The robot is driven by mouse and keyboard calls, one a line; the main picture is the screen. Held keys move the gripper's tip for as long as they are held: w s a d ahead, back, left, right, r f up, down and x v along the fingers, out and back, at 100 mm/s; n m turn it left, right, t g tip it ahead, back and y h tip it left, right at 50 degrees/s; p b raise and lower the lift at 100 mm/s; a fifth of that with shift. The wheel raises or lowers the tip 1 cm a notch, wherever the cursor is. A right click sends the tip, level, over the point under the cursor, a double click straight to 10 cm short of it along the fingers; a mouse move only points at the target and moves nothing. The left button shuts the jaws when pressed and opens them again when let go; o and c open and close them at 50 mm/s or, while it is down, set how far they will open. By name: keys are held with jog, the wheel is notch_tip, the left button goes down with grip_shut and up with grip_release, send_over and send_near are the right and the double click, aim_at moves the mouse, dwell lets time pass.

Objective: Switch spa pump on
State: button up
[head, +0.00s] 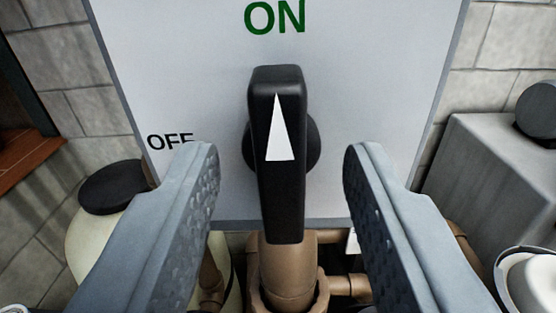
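A black switch handle (281,190) with a white arrow stands upright on a light grey panel (370,70). The arrow points up at the green "ON" label (275,18). An "OFF" label (169,141) is on the panel's left side, partly covered by my left finger. My gripper (281,165) is open, with one finger on each side of the handle. A gap shows between each finger and the handle, so neither appears to touch it. The round base behind the handle is partly hidden.
Brown pipes (287,272) run below the panel. A cream tank with a black cap (113,187) stands at lower left. A grey box (480,165) is at right, and a white round part (532,282) is at lower right. A tiled wall is behind.

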jog(key=shift+s, duration=0.1)
jog(key=s, duration=0.7)
jog(key=shift+w, duration=0.1)
dwell(0.5)
